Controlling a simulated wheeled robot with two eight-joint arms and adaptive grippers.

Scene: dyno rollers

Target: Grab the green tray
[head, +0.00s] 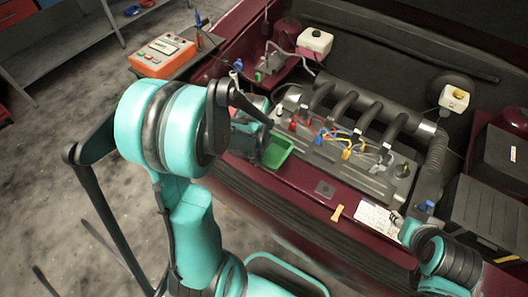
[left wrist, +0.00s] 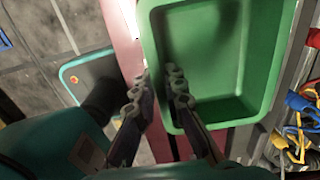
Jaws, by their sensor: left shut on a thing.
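The green tray (head: 278,152) is at the front of the engine bay in the head view, partly hidden by my left arm. It fills the upper middle of the left wrist view (left wrist: 220,60) and looks empty. My left gripper (left wrist: 158,84) is shut on the tray's near left wall, one finger outside and one inside. In the head view, the left gripper (head: 256,128) is mostly hidden by its own arm. My right gripper (head: 396,219) is at the lower right by a white label, small and partly hidden, so its jaws cannot be made out.
The engine (head: 345,140) with several coloured connectors lies just behind and right of the tray. The dark red car front (head: 290,195) runs below it. An orange tester (head: 162,56) stands at the upper left. Bare floor is at the left.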

